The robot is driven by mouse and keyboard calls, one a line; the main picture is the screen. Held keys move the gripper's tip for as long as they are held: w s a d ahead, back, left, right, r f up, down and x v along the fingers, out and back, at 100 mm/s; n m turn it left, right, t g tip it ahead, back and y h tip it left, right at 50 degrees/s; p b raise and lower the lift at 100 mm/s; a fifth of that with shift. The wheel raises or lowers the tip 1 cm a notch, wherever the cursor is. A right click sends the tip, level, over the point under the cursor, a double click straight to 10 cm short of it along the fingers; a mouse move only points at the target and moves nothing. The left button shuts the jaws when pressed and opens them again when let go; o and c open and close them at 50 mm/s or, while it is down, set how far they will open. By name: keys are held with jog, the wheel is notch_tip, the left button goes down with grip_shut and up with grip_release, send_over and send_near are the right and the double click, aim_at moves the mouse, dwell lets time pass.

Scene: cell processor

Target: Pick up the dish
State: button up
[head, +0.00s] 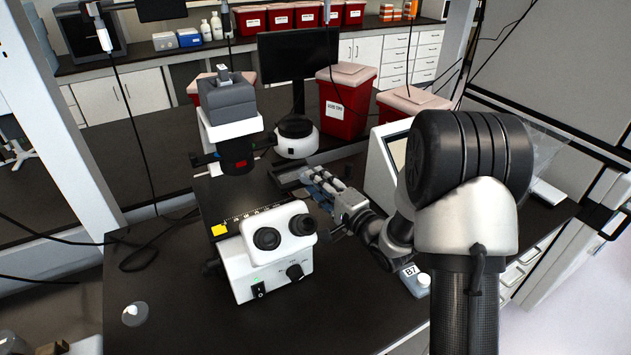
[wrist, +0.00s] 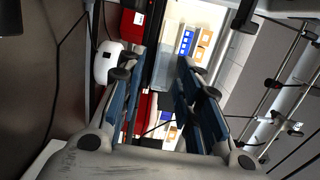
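I cannot make out a dish for certain in either view. A small pale round thing (head: 135,313) lies on the dark bench at the front left in the head view; it is too small to tell whether it is a dish. My gripper (head: 313,182) is over the bench right of the microscope, well away from that pale thing. In the wrist view my gripper (wrist: 162,62) has its two blue-padded fingers apart, with nothing held between them. The bench surface below the fingers is partly hidden by my arm in the head view.
A white and black microscope (head: 262,262) stands left of my gripper. Red bins (head: 346,103) and a monitor (head: 298,58) stand behind. A small container labelled B7 (head: 415,281) sits by my arm.

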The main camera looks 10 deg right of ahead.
grip_shut()
dwell(0.6)
notch_tip(320, 180, up, 2)
jog(key=shift+s+r+p, duration=0.1)
jog(key=shift+r+p, duration=0.15)
jog(key=shift+p, duration=0.75)
jog(key=shift+d, duration=0.1)
jog(key=s+d+r+p, duration=0.2)
jog(key=s+d, duration=0.1)
jog(key=s, duration=0.3)
jog(key=s+d+r+p, duration=0.2)
jog(key=s+d+r, duration=0.1)
jog(key=s, duration=0.3)
jog(key=shift+s, duration=0.25)
jog(key=shift+c, duration=1.8)
grip_release()
jog(key=shift+a, duration=0.1)
grip_shut()
